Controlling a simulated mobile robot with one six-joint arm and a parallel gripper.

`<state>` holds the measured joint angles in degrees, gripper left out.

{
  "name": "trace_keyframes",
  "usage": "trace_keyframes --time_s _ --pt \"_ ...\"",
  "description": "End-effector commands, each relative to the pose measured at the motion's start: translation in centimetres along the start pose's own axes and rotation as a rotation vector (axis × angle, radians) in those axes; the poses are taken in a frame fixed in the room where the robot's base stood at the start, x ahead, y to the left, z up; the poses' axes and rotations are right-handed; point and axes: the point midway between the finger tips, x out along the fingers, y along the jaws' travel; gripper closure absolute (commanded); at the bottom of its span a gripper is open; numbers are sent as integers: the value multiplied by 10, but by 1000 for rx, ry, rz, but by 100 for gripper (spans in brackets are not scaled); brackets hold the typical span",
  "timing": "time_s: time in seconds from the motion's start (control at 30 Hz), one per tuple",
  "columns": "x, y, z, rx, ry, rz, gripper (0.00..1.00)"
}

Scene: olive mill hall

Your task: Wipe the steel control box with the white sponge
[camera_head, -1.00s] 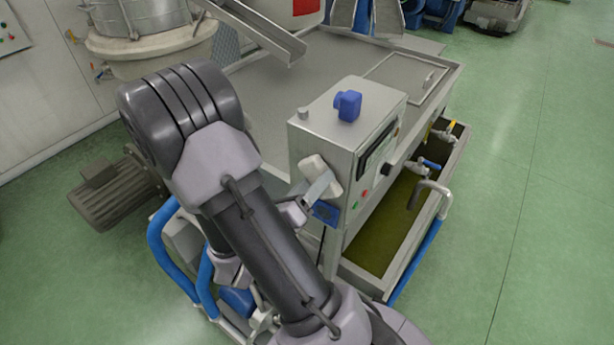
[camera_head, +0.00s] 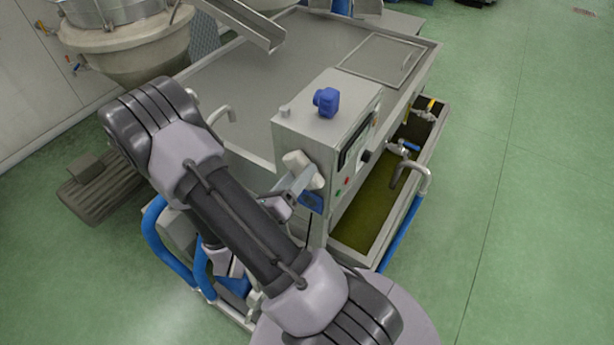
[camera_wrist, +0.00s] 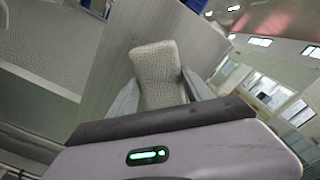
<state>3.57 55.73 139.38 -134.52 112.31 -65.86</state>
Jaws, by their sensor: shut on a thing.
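The steel control box (camera_head: 305,131) stands at the near edge of the steel machine, with a blue fitting and a small knob on its top. The white sponge (camera_head: 299,165) is at the box's near-left face and appears to touch it. My gripper (camera_head: 309,180) is shut on the sponge. In the wrist view the sponge (camera_wrist: 158,68) sits between the two fingers of my gripper (camera_wrist: 160,92), with the steel face of the box (camera_wrist: 118,55) right behind it. The exact contact is hidden behind the sponge.
The blue fitting (camera_head: 326,101) rises from the box top. A blue patch (camera_head: 312,201) sits low on the near face. An open trough (camera_head: 362,213) with taps and pipes lies to the right. Green floor (camera_head: 530,200) is clear at far right.

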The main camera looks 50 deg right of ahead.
Motion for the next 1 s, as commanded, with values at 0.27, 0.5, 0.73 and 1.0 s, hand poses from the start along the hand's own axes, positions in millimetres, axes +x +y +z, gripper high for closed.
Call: trace_keyframes --time_s 0.27,0.5,0.73,1.0 --pt "1 14 15 2 0 1 74" --pt "3 29 29 1 -1 1 74" --pt "2 44 43 3 0 1 74" --pt "1 57 55 0 0 1 74"
